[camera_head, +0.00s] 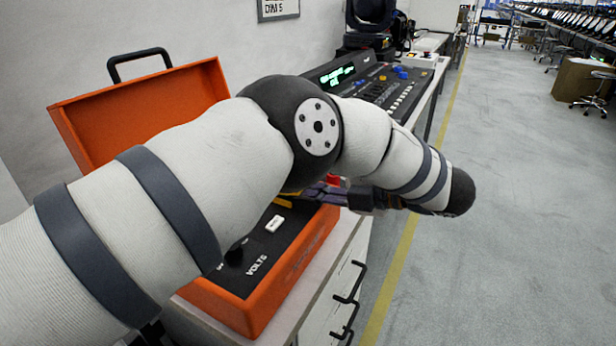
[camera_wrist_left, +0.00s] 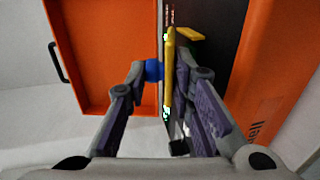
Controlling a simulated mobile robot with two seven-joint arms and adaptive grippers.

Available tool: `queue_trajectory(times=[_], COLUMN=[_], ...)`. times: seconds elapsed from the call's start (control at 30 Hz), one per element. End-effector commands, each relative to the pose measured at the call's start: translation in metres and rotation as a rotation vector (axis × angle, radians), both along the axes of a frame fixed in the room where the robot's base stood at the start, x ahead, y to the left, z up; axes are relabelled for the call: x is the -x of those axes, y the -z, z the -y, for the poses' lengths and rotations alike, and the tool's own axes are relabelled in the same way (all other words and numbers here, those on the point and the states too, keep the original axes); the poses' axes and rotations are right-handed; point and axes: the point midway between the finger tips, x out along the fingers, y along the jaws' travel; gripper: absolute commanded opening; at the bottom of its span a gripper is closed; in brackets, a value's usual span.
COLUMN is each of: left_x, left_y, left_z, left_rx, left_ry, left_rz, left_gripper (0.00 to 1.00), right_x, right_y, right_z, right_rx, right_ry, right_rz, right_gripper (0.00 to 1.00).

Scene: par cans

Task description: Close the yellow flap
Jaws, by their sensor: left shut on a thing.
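An orange case (camera_head: 280,285) stands open on a white cabinet, with a black panel inside it. In the left wrist view the yellow flap (camera_wrist_left: 170,72) stands nearly edge-on in front of the panel, with another yellow piece (camera_wrist_left: 190,34) beside its top. My left gripper (camera_wrist_left: 158,76) is shut on the flap, one finger on each side. A blue round part (camera_wrist_left: 153,70) shows between the left finger and the flap. In the head view my left arm hides most of the flap and panel; a little yellow (camera_head: 283,202) shows near my gripper (camera_head: 318,192). My right gripper is out of view.
The case's orange lid (camera_head: 150,105) stands open toward the wall. A white switch (camera_head: 275,224) and a dark knob (camera_head: 234,252) are on the panel. A black console (camera_head: 375,88) stands behind my arm.

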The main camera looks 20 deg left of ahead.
Motion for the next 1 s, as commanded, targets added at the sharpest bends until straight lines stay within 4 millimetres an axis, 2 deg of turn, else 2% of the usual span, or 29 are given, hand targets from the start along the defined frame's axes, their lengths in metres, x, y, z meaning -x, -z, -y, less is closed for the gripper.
queue_trajectory(times=[0.4, 1.0], left_x=[-0.0005, -0.0003], left_y=[0.0056, 0.0064], left_z=[0.0017, 0.002], left_rx=[-0.095, -0.118], left_ry=[-0.001, -0.002], left_rz=[0.009, 0.012], left_gripper=[0.0, 0.0], right_x=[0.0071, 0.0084], right_y=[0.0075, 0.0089], right_z=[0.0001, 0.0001], right_rx=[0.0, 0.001], right_ry=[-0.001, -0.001], right_rz=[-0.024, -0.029], right_gripper=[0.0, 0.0])
